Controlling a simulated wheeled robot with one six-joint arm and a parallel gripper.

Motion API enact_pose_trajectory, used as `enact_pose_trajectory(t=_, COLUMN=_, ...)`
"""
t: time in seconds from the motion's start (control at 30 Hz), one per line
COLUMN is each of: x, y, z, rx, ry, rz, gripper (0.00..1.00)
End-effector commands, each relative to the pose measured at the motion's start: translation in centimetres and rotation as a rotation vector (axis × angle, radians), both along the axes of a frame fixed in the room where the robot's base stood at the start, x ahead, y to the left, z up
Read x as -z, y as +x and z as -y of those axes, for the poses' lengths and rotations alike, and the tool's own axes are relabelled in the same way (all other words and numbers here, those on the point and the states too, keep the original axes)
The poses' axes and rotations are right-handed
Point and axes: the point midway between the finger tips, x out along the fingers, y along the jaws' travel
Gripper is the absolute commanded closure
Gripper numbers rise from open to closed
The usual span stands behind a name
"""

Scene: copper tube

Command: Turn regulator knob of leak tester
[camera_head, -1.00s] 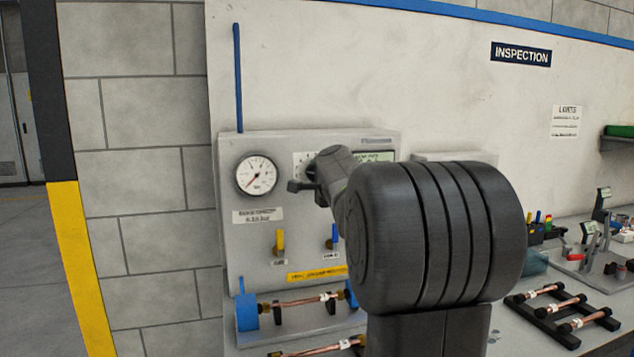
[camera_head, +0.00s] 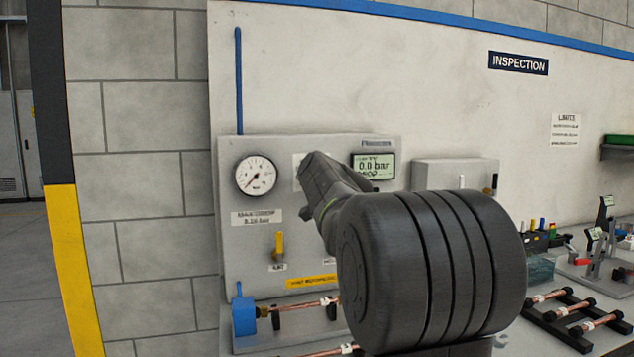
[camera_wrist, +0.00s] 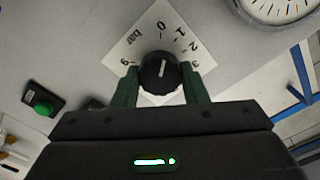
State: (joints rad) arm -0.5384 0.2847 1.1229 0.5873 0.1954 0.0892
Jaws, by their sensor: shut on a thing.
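The leak tester (camera_head: 235,200) is a grey panel standing against the wall. Its black regulator knob (camera_wrist: 160,72) has a white pointer line and sits on a white scale plate (camera_wrist: 160,28) marked in bar. In the wrist view the pointer line is close to the 0 mark. My gripper (camera_wrist: 160,84) is shut on the knob, with one green finger on each side. In the head view my arm hides the knob and the fingertips. The round gauge (camera_head: 256,175) has its needle toward the lower left. The display (camera_head: 374,166) reads 0.0 bar.
A yellow lever (camera_head: 279,245) is on the panel below the gauge. A copper tube (camera_head: 300,305) lies in a blue fixture (camera_head: 243,314) below. A green button (camera_wrist: 42,106) shows in the wrist view. More tubes lie on a black rack (camera_head: 570,318) at right.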

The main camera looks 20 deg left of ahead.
Motion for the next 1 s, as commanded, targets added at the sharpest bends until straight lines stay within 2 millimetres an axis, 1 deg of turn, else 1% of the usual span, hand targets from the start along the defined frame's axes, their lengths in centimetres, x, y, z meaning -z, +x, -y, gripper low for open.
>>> enact_pose_trajectory(t=0.33, x=-0.01, y=-0.03, z=-0.06, rx=0.0, ry=-0.109, rz=0.084, gripper=0.83)
enact_pose_trajectory(t=0.87, x=-0.11, y=-0.02, z=-0.03, rx=0.0, ry=-0.128, rz=0.098, gripper=0.83)
enact_pose_trajectory(t=0.9, x=-0.11, y=-0.02, z=-0.03, rx=0.0, ry=-0.127, rz=0.097, gripper=0.57)
enact_pose_trajectory(t=1.0, x=-0.09, y=-0.03, z=-0.04, rx=0.0, ry=-0.127, rz=0.097, gripper=0.39)
